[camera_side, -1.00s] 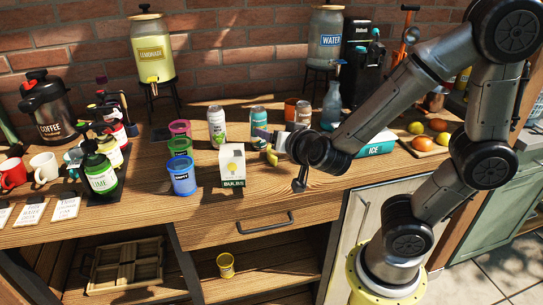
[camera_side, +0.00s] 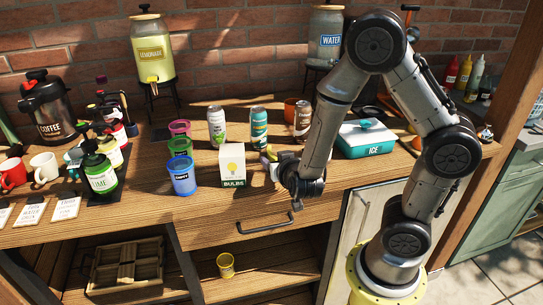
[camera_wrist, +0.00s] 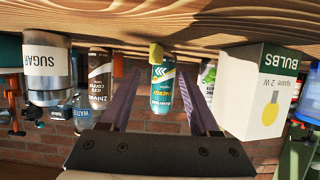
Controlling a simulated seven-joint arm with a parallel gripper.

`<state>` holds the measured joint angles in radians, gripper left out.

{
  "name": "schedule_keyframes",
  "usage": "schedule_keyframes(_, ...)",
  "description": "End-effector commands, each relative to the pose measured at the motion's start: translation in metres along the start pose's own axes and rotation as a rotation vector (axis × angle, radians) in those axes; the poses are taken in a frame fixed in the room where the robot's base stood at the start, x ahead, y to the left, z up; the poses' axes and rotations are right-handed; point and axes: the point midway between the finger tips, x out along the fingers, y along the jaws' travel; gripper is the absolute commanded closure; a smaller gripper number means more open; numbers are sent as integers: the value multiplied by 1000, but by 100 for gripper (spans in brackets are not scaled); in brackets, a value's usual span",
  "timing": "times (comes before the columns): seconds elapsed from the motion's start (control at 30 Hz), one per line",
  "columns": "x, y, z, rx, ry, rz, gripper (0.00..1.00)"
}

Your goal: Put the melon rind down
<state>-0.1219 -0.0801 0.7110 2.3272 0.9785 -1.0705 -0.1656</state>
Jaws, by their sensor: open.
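A small yellow piece (camera_wrist: 156,52), which I take to be the melon rind, shows at the wooden worktop's edge in the wrist view. It lies between the tips of my gripper (camera_wrist: 154,72), whose two fingers stand apart. In the side view my gripper (camera_side: 272,160) is low over the worktop, just right of the white bulbs box (camera_side: 232,165). A yellow-green patch shows at its tips there, too small to tell rind from fingertip. I cannot tell whether the piece touches a finger.
Several cans stand behind, including a teal can (camera_side: 259,128) and a brown can (camera_side: 302,122). A teal ice box (camera_side: 366,139) is to the right. Blue (camera_side: 181,176), green and pink cups stand left of the bulbs box. The front strip of the worktop (camera_side: 225,207) is clear.

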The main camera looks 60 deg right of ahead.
Motion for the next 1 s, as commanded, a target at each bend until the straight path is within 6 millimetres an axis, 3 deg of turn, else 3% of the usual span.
schedule_keyframes(0.27,16,2,1,1,-1,2,38)
schedule_keyframes(0.6,58,7,5,1,-1,2,38)
schedule_keyframes(0.9,62,6,4,0,-1,-1,38)
schedule_keyframes(1.0,62,6,4,0,-1,-1,52)
